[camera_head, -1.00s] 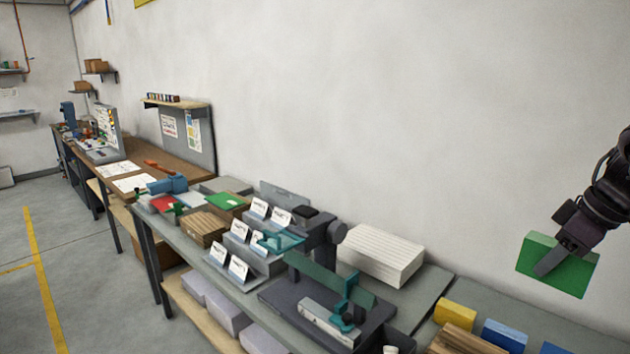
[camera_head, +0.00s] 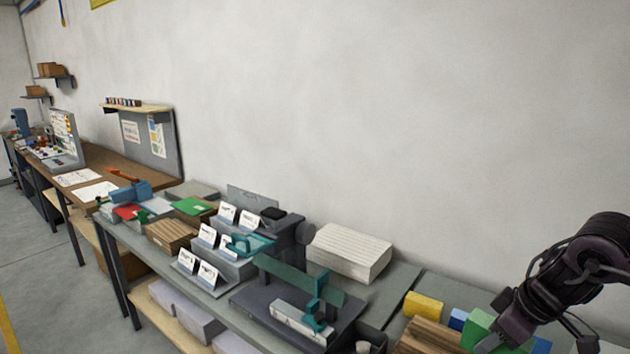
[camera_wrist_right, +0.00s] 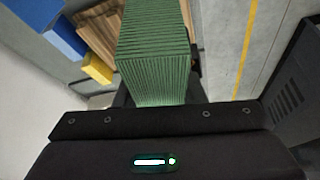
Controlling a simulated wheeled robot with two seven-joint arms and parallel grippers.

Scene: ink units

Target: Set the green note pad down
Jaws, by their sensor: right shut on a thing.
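The green note pad (camera_head: 481,326) is at the lower right of the head view, in my right gripper (camera_head: 499,338). In the right wrist view the pad (camera_wrist_right: 155,50) stands out from the gripper (camera_wrist_right: 158,104) as a thick green stack, and the jaws are shut on it. In the head view it overlaps a blue block and wooden blocks on the grey table (camera_head: 402,281). I cannot tell whether its lower edge touches anything. My left gripper is not in view.
Near the pad are a yellow block (camera_head: 423,305), a blue block (camera_head: 457,319) and wooden blocks (camera_head: 428,338). A white ridged stack (camera_head: 348,252) sits behind. A dark press with teal parts (camera_head: 298,278) stands left. Bare table shows between the white stack and the yellow block.

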